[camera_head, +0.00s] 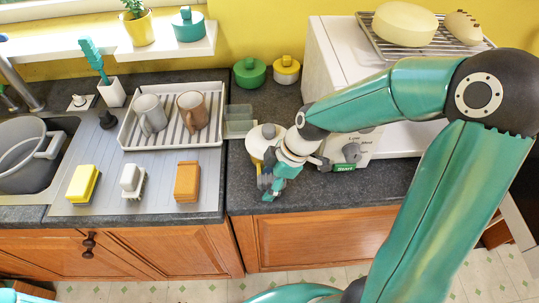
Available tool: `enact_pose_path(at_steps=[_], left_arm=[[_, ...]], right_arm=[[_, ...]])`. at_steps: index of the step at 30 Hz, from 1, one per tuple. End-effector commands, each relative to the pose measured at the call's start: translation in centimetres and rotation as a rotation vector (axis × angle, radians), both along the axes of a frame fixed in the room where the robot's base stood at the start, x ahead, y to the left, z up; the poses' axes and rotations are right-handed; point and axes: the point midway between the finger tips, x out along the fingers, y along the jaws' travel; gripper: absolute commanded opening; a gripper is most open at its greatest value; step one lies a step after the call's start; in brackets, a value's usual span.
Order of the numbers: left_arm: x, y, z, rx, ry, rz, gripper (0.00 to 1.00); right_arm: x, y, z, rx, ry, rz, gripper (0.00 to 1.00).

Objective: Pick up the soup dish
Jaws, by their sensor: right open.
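A round cream lidded dish (257,136), which looks like the soup dish, stands on the dark counter right of the sink area. My right gripper (268,188) points down at the front of this dish, with its fingers apart. The wrist and gripper hide the dish's right and front parts. I cannot tell whether the fingers touch it. My left gripper does not show.
A white appliance (345,150) stands close on the right. A grey-green container (238,121), a green pot (249,73) and a yellow pot (286,70) are behind. A dish rack (214,136) with two mugs is left. The counter's front edge is near.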

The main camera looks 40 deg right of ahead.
Motion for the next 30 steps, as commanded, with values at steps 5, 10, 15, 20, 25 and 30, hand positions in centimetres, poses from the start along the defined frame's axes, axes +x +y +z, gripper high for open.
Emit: enact_pose_path(at_steps=[5, 10, 15, 20, 25, 30], left_arm=[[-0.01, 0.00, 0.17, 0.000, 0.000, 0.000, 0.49], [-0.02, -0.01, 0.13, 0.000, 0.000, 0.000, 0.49], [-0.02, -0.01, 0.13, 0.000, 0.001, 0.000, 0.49], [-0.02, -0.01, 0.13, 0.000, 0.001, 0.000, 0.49], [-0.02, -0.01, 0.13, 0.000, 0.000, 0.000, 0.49], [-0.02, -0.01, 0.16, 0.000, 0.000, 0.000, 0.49]], right_arm=[[0.16, 0.37, -1.18, 0.000, 0.002, -0.001, 0.60], [0.17, 0.34, -1.18, -0.001, 0.000, -0.001, 0.60], [0.17, 0.33, -1.17, -0.001, 0.000, -0.001, 0.35], [0.16, 0.32, -1.15, -0.001, 0.000, -0.001, 0.09], [0.17, 0.32, -1.14, -0.001, 0.000, -0.001, 0.00], [0.31, 0.27, -1.01, -0.002, -0.006, -0.001, 0.00]])
